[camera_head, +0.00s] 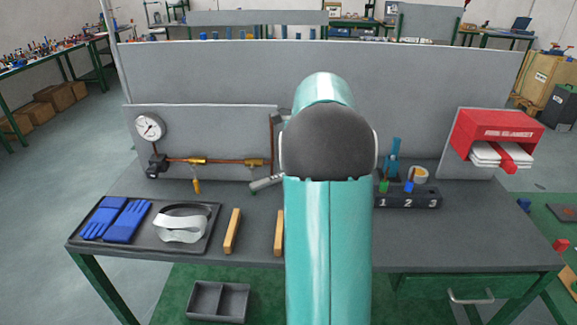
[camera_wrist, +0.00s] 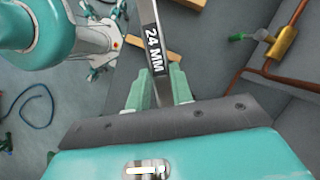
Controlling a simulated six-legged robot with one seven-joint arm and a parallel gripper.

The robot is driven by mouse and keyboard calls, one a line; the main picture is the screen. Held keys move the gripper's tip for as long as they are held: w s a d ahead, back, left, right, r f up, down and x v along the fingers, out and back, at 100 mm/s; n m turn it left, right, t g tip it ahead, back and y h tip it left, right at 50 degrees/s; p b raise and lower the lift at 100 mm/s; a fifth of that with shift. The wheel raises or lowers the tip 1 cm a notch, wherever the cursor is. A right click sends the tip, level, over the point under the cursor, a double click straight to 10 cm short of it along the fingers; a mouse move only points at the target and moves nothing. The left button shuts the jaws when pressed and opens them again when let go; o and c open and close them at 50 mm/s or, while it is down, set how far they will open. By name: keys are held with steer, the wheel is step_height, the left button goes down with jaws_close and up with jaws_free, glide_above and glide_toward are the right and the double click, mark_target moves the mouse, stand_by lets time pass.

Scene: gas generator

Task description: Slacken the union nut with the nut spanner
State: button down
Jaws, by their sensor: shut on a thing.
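In the wrist view my gripper (camera_wrist: 157,85) is shut on a flat grey spanner with a black "24 MM" label (camera_wrist: 154,48). The spanner extends up the picture from between the two green fingers, and its far end is out of view. A brass fitting (camera_wrist: 284,42) on a copper pipe is to the right, apart from the spanner. In the head view a copper pipe with brass fittings (camera_head: 196,161) runs along the panel at the left. I cannot tell which fitting bears the union nut.
On the bench are a tray (camera_head: 213,226) with blue gloves (camera_head: 116,219) and goggles (camera_head: 182,227), two wooden blocks (camera_head: 232,231), and a numbered holder (camera_head: 408,202). A gauge (camera_head: 150,127) and a red box (camera_head: 497,136) are on the panels. The bench's front right is clear.

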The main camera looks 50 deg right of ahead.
steer(key=shift+s+d, duration=0.25)
steer(key=shift+d, duration=0.75)
steer(key=shift+s, duration=0.1)
steer(key=s+n, duration=0.1)
steer(key=n, duration=0.1)
steer(key=s+n+g, duration=0.1)
steer(key=s+n, duration=0.1)
steer(key=shift+a+g, duration=0.15)
steer(key=shift+g, duration=0.15)
stand_by(0.6)
steer(key=shift+a, duration=0.1)
steer(key=shift+m, duration=0.4)
steer(key=a, duration=0.5)
steer(key=shift+s+a, duration=0.15)
steer(key=shift+s, duration=0.2)
